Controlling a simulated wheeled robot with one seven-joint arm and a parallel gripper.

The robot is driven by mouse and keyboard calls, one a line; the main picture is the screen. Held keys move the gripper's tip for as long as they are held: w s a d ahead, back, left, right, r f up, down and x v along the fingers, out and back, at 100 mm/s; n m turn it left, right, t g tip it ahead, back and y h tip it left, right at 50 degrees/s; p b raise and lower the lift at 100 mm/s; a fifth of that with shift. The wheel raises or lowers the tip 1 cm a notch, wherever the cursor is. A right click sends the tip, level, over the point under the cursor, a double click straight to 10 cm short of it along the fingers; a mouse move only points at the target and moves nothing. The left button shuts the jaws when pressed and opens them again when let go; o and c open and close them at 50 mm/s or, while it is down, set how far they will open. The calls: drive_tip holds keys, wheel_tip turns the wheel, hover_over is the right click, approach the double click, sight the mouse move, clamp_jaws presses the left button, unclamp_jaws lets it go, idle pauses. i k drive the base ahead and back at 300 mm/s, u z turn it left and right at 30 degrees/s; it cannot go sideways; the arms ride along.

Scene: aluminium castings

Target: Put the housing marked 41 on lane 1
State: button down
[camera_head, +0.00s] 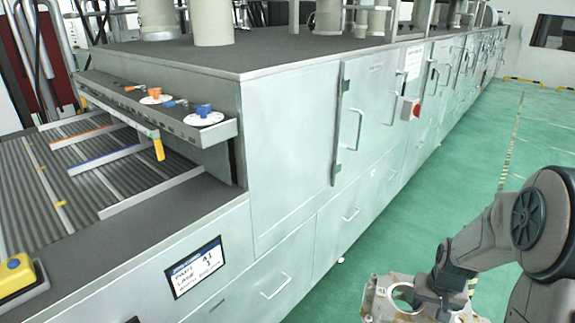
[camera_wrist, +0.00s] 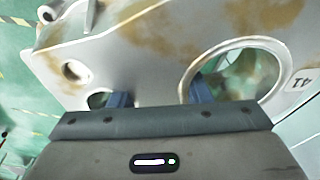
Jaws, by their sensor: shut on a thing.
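A cast aluminium housing (camera_head: 378,299) with brownish stains and a round opening shows at the lower right of the head view, over the green floor. My gripper (camera_head: 425,294) is shut on it. In the wrist view the housing (camera_wrist: 135,50) fills the picture ahead of my gripper (camera_wrist: 158,97), and a white label reading 41 appears upside down beside the large opening. The lanes are on a roller bed (camera_head: 85,170) at the far left, apart from the housing, split by orange and blue dividers. Which lane is 1 cannot be told.
A screen (camera_head: 194,267) on the cabinet front shows PART 41 and a lane line too small to read surely. A ledge (camera_head: 150,108) with orange and blue knobs overhangs the bed. A yellow button box (camera_head: 17,274) stands at the near left. Green floor is clear right of the cabinets.

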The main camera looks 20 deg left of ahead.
sight(62, 205)
drive_tip(key=u, duration=2)
